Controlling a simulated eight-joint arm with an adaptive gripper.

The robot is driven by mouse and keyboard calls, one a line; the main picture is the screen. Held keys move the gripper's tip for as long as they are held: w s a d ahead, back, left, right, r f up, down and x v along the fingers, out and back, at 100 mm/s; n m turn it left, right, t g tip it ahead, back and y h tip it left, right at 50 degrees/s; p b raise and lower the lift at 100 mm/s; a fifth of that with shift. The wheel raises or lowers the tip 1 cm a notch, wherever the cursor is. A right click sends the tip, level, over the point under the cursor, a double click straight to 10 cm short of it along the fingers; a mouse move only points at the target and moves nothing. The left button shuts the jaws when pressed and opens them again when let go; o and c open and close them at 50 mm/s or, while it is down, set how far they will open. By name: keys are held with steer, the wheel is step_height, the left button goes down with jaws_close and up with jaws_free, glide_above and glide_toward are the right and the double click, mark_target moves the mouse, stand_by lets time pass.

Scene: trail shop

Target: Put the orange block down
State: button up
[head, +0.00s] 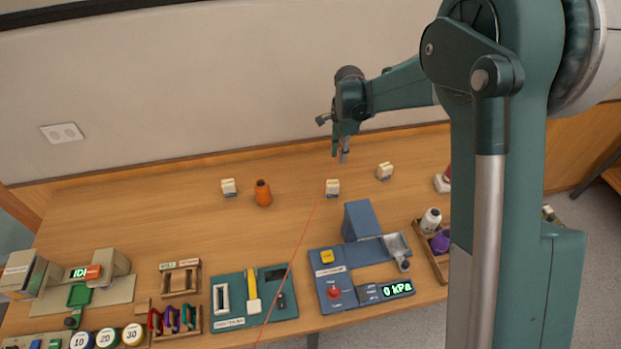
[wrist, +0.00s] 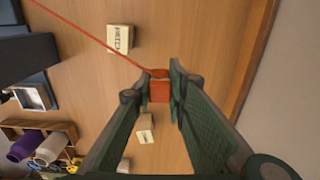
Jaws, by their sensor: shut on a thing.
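My gripper (wrist: 160,84) is shut on the orange block (wrist: 159,91), which shows between the two fingertips in the wrist view. In the head view my gripper (head: 342,158) hangs above the back part of the wooden table (head: 130,215), with the block small and mostly hidden at its tips. A thin red cord (wrist: 90,38) runs from near the block toward the upper left in the wrist view. In the head view the red cord (head: 300,243) slants down to the table's front.
Small pale labelled boxes stand at the back: one left (head: 229,187), one below my gripper (head: 332,188), one right (head: 384,171). An orange bottle-like object (head: 263,193) stands left. A blue pressure station (head: 350,258) and green panel (head: 233,310) fill the front. Bare table lies between.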

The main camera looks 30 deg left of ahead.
glide_above(311, 177)
steer(key=shift+s+a, duration=0.1)
steer(key=shift+r, duration=0.1)
steer(key=shift+f, duration=3.15)
steer(key=shift+f, duration=1.9)
steer(key=shift+f, duration=0.1)
steer(key=o, duration=0.4)
steer(key=shift+b, duration=0.3)
steer(key=o, duration=0.4)
